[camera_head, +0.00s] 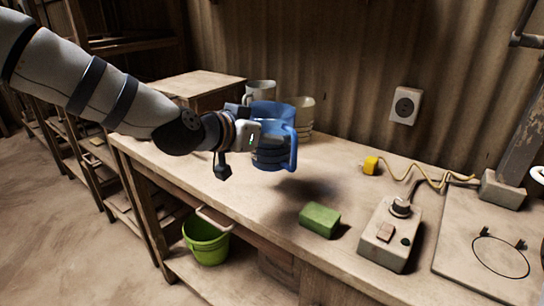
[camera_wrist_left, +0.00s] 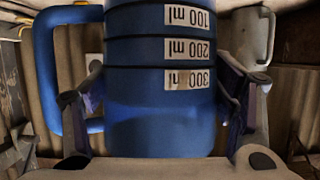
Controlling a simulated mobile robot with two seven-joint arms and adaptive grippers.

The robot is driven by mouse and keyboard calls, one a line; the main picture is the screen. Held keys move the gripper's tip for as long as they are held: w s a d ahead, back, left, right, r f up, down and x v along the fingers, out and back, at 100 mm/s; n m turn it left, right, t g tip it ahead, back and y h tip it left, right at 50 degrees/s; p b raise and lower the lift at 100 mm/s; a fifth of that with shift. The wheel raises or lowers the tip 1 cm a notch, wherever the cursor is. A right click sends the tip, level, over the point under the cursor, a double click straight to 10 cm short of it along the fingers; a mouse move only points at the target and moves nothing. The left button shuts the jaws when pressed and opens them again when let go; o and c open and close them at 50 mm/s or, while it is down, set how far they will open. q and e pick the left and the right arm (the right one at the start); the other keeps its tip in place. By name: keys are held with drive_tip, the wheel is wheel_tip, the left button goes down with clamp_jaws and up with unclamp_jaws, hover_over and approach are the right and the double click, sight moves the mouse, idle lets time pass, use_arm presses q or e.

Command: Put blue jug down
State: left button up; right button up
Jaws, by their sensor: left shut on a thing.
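A blue jug (camera_head: 272,119) with a handle on its right side is held above the wooden workbench (camera_head: 255,205) in the head view. A dark shadow lies on the bench below it. My left gripper (camera_head: 250,134) is shut on the jug from the left. In the left wrist view the jug (camera_wrist_left: 160,125) fills the middle, with dark bands and labels reading 100, 200 and 300 ml. The fingers of my left gripper (camera_wrist_left: 160,105) flank its body, and the jug's handle is at the left. My right gripper is in neither view.
A grey jug (camera_head: 260,92) and a beige jug (camera_head: 304,112) stand behind the blue jug. A green block (camera_head: 319,219), a control box (camera_head: 389,232) and a yellow plug (camera_head: 370,165) lie to the right. A green bucket (camera_head: 206,240) sits below. Bench in front of the jug is clear.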

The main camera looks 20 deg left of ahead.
sight(271, 157)
use_arm(q)
drive_tip(key=f, duration=0.1)
drive_tip(key=w+f, duration=0.2)
drive_tip(key=shift+w+a+f+b, duration=0.15)
drive_tip(key=shift+w+f+b, duration=0.1)
drive_tip(key=shift+f+b, duration=0.05)
drive_tip(key=f, duration=0.3)
drive_tip(key=shift+w+f+b, duration=0.2)
drive_tip(key=shift+f+b, duration=0.05)
drive_tip(key=shift+b, duration=0.1)
drive_tip(key=shift+r, duration=0.2)
drive_tip(key=shift+f, duration=0.2)
drive_tip(key=o, duration=1.8)
drive_tip(key=shift+s+f, duration=0.1)
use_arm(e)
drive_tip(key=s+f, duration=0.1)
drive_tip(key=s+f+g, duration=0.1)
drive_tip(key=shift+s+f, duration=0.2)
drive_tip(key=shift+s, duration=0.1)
